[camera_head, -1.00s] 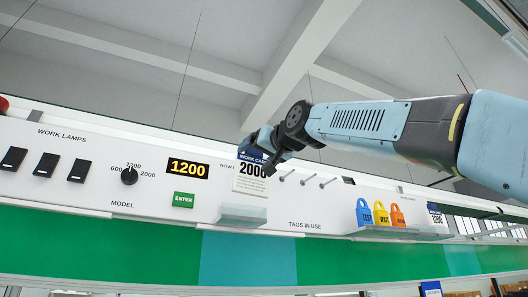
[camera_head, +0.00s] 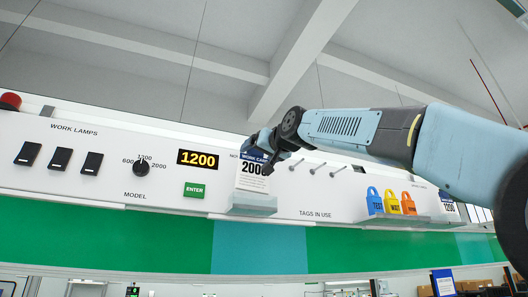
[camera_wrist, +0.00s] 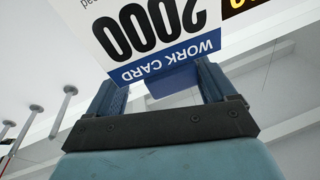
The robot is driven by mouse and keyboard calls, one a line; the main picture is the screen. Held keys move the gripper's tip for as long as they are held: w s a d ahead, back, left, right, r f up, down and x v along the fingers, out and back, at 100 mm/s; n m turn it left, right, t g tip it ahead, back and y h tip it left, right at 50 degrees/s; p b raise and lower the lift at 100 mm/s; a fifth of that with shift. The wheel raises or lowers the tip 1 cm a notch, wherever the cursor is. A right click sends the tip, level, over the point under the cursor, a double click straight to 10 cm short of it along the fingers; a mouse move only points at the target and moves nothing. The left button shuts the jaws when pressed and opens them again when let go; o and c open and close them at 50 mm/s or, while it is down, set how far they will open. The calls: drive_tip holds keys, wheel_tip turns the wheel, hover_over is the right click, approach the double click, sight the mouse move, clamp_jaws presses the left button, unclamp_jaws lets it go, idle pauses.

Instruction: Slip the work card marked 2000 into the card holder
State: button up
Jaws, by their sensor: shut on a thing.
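The work card marked 2000 (camera_head: 251,183) is white with a blue top band. My gripper (camera_head: 268,146) is shut on its top edge and holds it upright against the white panel. The grey card holder (camera_head: 252,204) is a small ledge on the panel, directly under the card. The card's lower edge meets the holder's top edge in the head view; I cannot tell how deep it sits behind the front lip. In the wrist view the card (camera_wrist: 150,30) appears upside down between the two fingers (camera_wrist: 158,75), and the holder is not seen.
A display reading 1200 (camera_head: 197,159), a green ENTER button (camera_head: 194,190) and a model knob (camera_head: 140,167) are left of the card. Bare pegs (camera_head: 313,171) stick out to its right. Farther right, a shelf (camera_head: 400,219) carries blue, yellow and orange tags and a 1200 card (camera_head: 448,205).

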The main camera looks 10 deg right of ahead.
sight(258, 166)
drive_tip(key=shift+w+a, duration=0.2)
drive_tip(key=shift+w, duration=0.4)
drive_tip(key=shift+f, duration=1.95)
drive_tip(key=o, duration=1.5)
drive_tip(key=shift+o, duration=0.2)
